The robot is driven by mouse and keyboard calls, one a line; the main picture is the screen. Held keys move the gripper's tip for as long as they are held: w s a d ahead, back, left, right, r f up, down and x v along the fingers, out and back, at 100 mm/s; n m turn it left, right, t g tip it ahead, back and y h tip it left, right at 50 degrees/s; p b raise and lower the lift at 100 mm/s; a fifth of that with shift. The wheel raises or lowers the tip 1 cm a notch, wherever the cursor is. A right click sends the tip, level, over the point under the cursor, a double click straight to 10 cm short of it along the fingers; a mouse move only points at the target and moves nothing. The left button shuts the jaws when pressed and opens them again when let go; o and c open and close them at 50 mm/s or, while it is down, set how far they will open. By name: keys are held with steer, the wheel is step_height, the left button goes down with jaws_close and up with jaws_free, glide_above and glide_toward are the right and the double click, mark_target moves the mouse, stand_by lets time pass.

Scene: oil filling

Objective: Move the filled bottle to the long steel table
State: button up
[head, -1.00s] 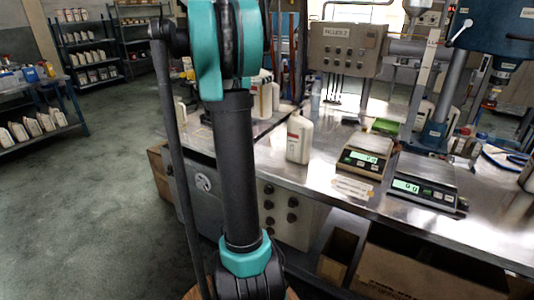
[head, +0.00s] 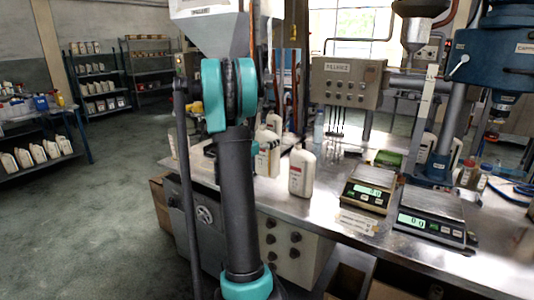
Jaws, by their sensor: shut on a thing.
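My arm stands upright in the middle of the head view and hides most of my gripper (head: 261,147). The gripper is shut on a white bottle (head: 268,163) with a reddish label, which shows just right of the arm. Whether that bottle touches the surface below is hard to tell. A long steel table (head: 330,207) runs across the right half. Another white bottle (head: 301,174) with a red label stands upright on it, apart from the gripper. The fill level inside the bottles cannot be seen.
Two scales with lit displays, a near one (head: 432,218) and a far one (head: 367,190), stand on the table. A control box (head: 346,82) and a blue machine (head: 497,62) rise behind. Shelves (head: 97,78) with bottles stand at the left. The floor (head: 110,215) there is clear.

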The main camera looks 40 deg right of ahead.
mark_target(263, 154)
steer(key=shift+f, duration=3.05)
steer(key=o, duration=1.5)
steer(key=shift+f, duration=0.1)
steer(key=shift+o, duration=0.2)
